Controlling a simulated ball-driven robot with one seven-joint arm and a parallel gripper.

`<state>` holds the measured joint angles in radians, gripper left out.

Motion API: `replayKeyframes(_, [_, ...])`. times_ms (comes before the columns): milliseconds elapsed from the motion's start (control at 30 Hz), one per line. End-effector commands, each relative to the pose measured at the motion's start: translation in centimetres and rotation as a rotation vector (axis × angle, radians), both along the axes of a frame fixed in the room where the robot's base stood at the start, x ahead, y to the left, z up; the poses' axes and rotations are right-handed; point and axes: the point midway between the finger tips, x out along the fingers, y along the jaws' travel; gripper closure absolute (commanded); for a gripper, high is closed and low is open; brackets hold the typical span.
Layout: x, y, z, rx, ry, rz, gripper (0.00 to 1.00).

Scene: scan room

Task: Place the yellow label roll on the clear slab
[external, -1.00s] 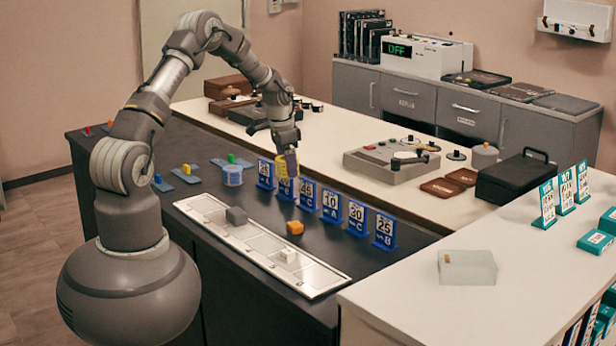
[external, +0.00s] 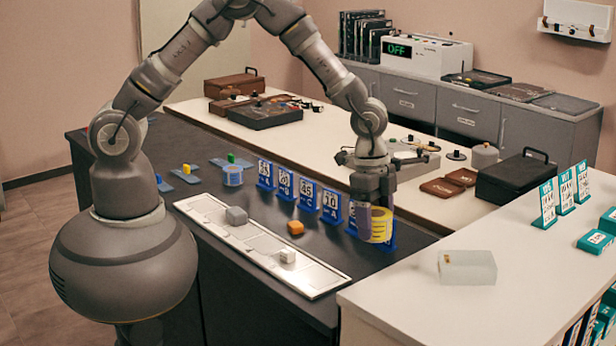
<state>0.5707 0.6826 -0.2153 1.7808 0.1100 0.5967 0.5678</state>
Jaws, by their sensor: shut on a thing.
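The yellow label roll (external: 382,225) is held in my gripper (external: 374,212), which is shut on it. The roll is in front of the right end of the row of blue number cards and hides part of that end. The clear slab (external: 467,267) lies on the white counter at the right, with nothing on it. My gripper and the roll are to the left of the slab and apart from it.
Blue number cards (external: 307,193) stand in a row on the dark counter. A metal strip (external: 262,245) carries a grey block (external: 236,215) and a white block (external: 288,256); an orange block (external: 295,227) sits beside it. A black case (external: 517,178) stands behind the slab.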

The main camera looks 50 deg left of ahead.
Motion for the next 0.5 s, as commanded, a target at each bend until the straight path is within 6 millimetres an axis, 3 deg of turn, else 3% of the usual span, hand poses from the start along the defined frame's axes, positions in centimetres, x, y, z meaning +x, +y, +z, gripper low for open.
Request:
replayKeyframes(133, [-0.8, -0.7, 0.1, 0.0, -0.001, -0.021, 0.62])
replayKeyframes(267, [-0.1, -1.4, -0.1, -0.001, -0.001, -0.021, 0.62])
replayKeyframes(500, [5.0, -6.1, -0.9, -0.003, -0.002, -0.019, 0.62])
